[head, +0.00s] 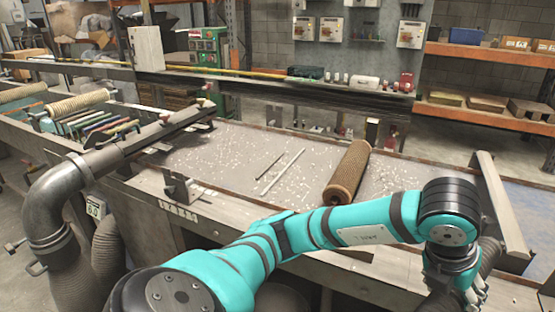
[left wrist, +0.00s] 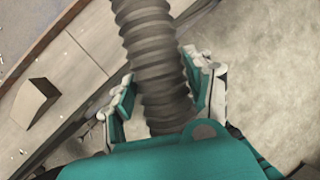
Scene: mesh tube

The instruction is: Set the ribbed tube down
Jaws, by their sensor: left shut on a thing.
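My left arm reaches across the front to the lower right of the head view, where my left gripper (head: 468,292) hangs partly cut off by the bottom edge. In the left wrist view, my left gripper (left wrist: 160,72) is shut on a grey ribbed tube (left wrist: 152,42), with one teal-padded finger on each side. The tube runs from the top edge down between the fingers; its far end is out of view and its near end is hidden behind the gripper body. A dark ribbed piece of it shows beside my wrist in the head view (head: 491,262). My right gripper is not in view.
A brown mesh roll (head: 349,172) and two thin rods (head: 281,172) lie on the speckled worktop (head: 225,150). A raised metal bar (head: 500,205) stands at the right end. A grey pipe (head: 62,190) with a ribbed hose (head: 75,275) stands at left. Bare floor shows beside the bench (left wrist: 275,80).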

